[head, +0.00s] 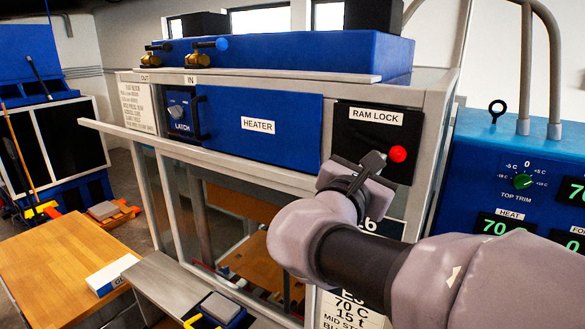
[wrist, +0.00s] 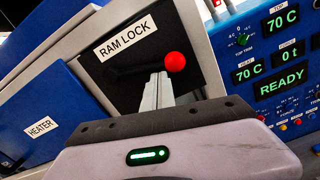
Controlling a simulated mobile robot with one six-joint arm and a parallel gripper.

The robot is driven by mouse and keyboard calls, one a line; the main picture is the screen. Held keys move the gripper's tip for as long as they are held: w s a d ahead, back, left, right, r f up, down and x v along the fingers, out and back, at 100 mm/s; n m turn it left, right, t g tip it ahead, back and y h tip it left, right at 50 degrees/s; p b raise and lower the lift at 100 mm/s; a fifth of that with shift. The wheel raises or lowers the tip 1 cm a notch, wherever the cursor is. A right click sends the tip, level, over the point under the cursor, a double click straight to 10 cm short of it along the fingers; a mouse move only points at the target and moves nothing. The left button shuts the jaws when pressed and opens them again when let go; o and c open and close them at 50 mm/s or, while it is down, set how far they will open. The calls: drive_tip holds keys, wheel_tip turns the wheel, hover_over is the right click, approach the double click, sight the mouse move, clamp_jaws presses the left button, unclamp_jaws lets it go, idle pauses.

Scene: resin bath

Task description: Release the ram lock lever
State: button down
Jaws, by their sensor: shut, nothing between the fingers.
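The ram lock lever has a red ball knob (head: 398,154) on a black panel (head: 371,126) labelled RAM LOCK, at the upper right of the machine front. In the wrist view the red knob (wrist: 175,62) sits at the right end of a dark lever arm that is hard to make out against the black panel. My gripper (head: 374,163) is shut and empty, just left of and below the knob. In the wrist view its fingers (wrist: 158,85) point at the lever just left of the knob. I cannot tell whether they touch the lever.
A blue HEATER door (head: 258,128) and a LATCH knob (head: 178,112) lie left of the panel. A blue control box (head: 515,190) with green displays stands close on the right; one reads READY (wrist: 281,80). A wooden table (head: 70,265) is at lower left.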

drive_tip(key=shift+s+d+r+n, duration=0.15)
drive_tip(key=shift+d+r+n, duration=0.05)
drive_tip(key=shift+r+n, duration=0.35)
drive_tip(key=shift+s+d+r+n, duration=0.1)
drive_tip(key=shift+d+r+n, duration=0.05)
drive_tip(key=shift+r+n, duration=0.35)
drive_tip(key=shift+r, duration=0.15)
